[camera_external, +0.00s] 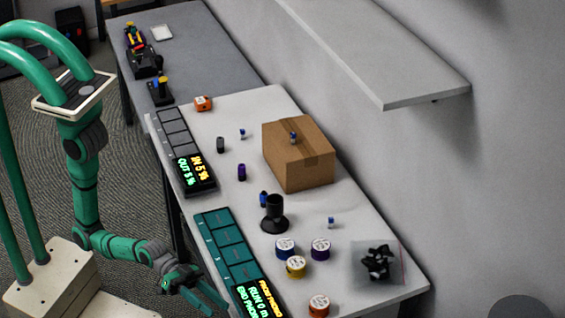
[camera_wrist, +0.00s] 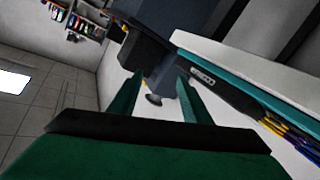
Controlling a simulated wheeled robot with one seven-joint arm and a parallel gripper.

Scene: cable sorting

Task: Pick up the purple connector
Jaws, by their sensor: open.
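The purple connector (camera_external: 241,172) is a small dark purple cylinder standing upright on the white table, right of the upper black tray and left of the cardboard box. My gripper (camera_external: 215,300) is low at the table's front left edge, beside the teal tray, well apart from the purple connector. In the wrist view my gripper's two green fingers (camera_wrist: 158,98) are spread with nothing held between them. I cannot make out the purple connector in the wrist view.
A cardboard box (camera_external: 290,165) stands at the back of the white table (camera_external: 345,220). A black cup-shaped holder (camera_external: 274,215), several coloured spools and a clear bag (camera_external: 378,262) lie to its front. A black tray (camera_external: 182,150) and teal tray (camera_external: 230,248) line the front edge. A shelf (camera_external: 395,75) overhangs.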

